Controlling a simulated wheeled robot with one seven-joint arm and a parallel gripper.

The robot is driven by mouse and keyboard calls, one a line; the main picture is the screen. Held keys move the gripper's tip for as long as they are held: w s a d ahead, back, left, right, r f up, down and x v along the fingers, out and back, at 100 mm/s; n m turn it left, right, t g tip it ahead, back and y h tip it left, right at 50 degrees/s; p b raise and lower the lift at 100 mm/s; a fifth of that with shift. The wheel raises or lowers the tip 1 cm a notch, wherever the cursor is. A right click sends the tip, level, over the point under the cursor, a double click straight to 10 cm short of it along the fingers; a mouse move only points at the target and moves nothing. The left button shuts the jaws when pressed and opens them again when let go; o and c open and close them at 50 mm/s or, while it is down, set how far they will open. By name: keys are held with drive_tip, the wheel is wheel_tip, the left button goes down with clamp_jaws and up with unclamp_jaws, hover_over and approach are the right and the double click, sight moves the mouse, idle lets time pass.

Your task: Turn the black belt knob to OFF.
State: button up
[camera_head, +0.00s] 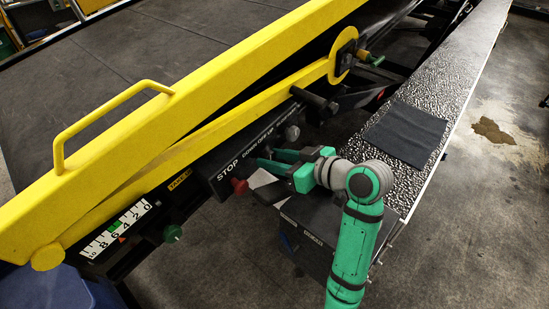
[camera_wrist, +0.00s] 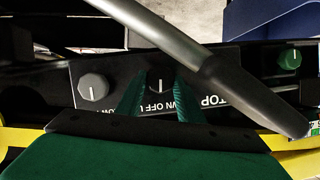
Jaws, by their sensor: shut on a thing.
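The black belt knob (camera_wrist: 160,80) sits on the dark control panel in the wrist view, with a short white line on its face. The line stands about vertical in that view, above the OFF lettering of the DOWN OFF UP label (camera_wrist: 155,107). I cannot tell which end of the line is the pointer. My gripper (camera_wrist: 161,92) has its green fingers on either side of the knob, shut on it. In the head view my gripper (camera_head: 256,164) reaches in to the panel from the right, and the arm and fingers largely hide the knob.
A grey knob (camera_wrist: 93,88) is beside the black one. A red button (camera_head: 239,186) is near the STOP label (camera_head: 228,170). A grey bar (camera_wrist: 190,55) crosses the wrist view in front of the panel. Yellow rails (camera_head: 190,110) run above; a green knob (camera_head: 172,233) is lower left.

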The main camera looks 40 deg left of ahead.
drive_tip(key=shift+n+t, duration=0.3)
drive_tip(key=shift+n, duration=0.1)
drive_tip(key=o, duration=1)
drive_tip(key=shift+o, duration=0.2)
drive_tip(key=shift+d, duration=0.15)
drive_tip(key=v, duration=1)
drive_tip(key=shift+d+r, duration=0.2)
